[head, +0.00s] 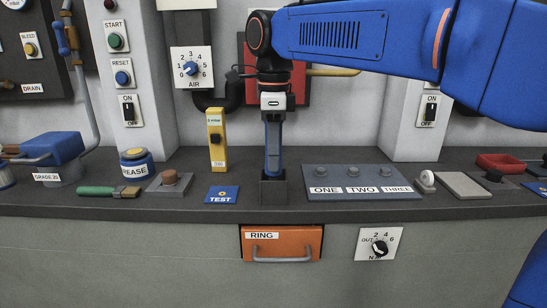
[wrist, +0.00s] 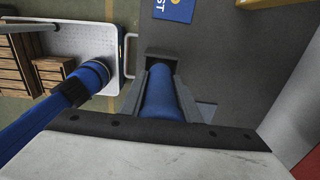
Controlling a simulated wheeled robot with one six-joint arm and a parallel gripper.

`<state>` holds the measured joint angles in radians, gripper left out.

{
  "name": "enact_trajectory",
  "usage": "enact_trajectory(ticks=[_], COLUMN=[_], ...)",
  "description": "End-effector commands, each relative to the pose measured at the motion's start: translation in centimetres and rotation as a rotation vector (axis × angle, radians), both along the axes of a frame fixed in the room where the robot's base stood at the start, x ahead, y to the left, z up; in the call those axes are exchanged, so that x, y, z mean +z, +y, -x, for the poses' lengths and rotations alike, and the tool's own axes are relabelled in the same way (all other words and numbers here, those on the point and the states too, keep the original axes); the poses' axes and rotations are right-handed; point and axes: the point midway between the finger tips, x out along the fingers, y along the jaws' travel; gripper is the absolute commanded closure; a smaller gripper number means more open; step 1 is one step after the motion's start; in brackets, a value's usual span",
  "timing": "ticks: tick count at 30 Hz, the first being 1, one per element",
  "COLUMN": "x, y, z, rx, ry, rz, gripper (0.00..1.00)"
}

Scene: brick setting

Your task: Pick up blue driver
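The blue driver (head: 268,145) stands upright in a dark block (head: 273,191) at the middle of the counter in the head view. Its lower end is hidden in the block. In the wrist view the driver (wrist: 163,95) is a blue cylinder between my two fingers (wrist: 165,90). The fingers lie along both its sides with no clear gap, so my gripper looks shut on it. The block (wrist: 163,54) shows just past the fingertips.
A blue TEST card (head: 222,194) and a yellow upright device (head: 216,140) are left of the block. A grey panel marked ONE, TWO, THREE (head: 350,190) is close on the right. A red fixture (head: 299,84) and a yellow pipe (head: 333,72) are on the wall behind.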

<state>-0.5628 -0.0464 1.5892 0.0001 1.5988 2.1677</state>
Motion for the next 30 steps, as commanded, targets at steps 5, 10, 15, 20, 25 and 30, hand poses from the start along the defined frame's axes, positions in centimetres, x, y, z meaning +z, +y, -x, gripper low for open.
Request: enact_trajectory(ticks=[5,10,15,20,25,30], x=[0.1,0.1,1.3,4.0,6.9,9.0], y=[0.0,0.0,0.0,0.1,0.0,0.0], z=[0.0,0.0,-0.1,-0.1,-0.1,-0.1], rx=[0.0,0.0,0.0,0.0,0.0,0.0], ry=[-0.001,-0.001,-0.002,-0.003,-0.002,-0.002], rz=[-0.001,-0.001,-0.001,-0.002,-0.001,-0.001], gripper=[1.0,1.0,1.0,1.0,1.0,1.0])
